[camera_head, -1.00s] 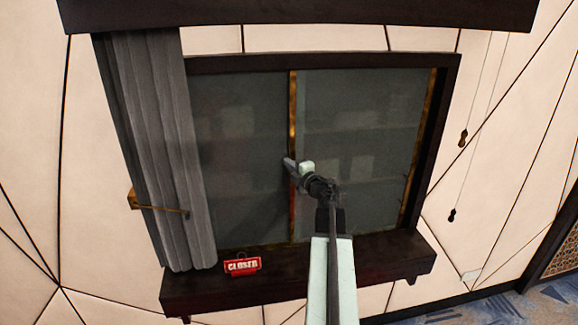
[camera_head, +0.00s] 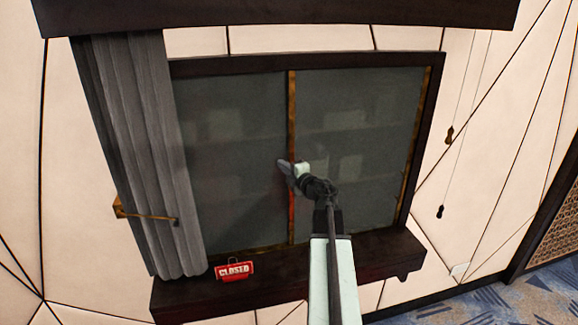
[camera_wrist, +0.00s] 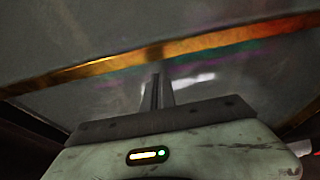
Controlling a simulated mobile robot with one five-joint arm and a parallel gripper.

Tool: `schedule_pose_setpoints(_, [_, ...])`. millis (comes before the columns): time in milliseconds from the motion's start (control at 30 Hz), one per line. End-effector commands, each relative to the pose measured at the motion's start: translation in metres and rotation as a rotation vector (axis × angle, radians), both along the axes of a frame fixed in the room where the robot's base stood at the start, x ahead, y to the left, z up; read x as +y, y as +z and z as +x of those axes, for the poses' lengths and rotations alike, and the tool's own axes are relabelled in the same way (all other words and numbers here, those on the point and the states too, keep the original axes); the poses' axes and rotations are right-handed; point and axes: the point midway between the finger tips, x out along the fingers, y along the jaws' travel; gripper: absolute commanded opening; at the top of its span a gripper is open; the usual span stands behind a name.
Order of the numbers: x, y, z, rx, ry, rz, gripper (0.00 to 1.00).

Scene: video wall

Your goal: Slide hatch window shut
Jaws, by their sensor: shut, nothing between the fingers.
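The hatch window has dark, see-through glass panes in a dark wooden frame (camera_head: 300,62). An upright brass strip (camera_head: 291,110) stands near its middle, and another brass strip (camera_head: 418,120) is at the right pane's (camera_head: 365,100) right edge, close to the frame's right side. My gripper (camera_head: 283,165) is shut and empty, its tip just left of the middle strip in the head view. In the wrist view its fingers (camera_wrist: 156,90) point at the glass beside the brass strip (camera_wrist: 160,52). I cannot tell whether they touch it.
A grey curtain (camera_head: 135,150) on a brass holdback (camera_head: 147,215) covers the window's left side. A red CLOSED sign (camera_head: 234,270) stands on the dark sill (camera_head: 190,293). Two pull cords (camera_head: 450,134) hang at the right. A dark ledge (camera_head: 280,15) juts out above.

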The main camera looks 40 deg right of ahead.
Motion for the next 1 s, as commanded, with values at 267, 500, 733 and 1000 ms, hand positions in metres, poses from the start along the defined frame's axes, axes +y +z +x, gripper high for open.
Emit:
schedule_pose_setpoints(267, [0.026,0.000,-0.059,0.001,0.003,-0.002,0.00])
schedule_pose_setpoints(500, [0.030,0.000,-0.095,0.002,0.006,-0.003,0.00])
schedule_pose_setpoints(733, [0.029,0.000,-0.095,0.002,0.007,-0.003,0.00])
schedule_pose_setpoints(1000, [0.101,-0.032,-0.045,0.002,0.129,-0.003,0.00])
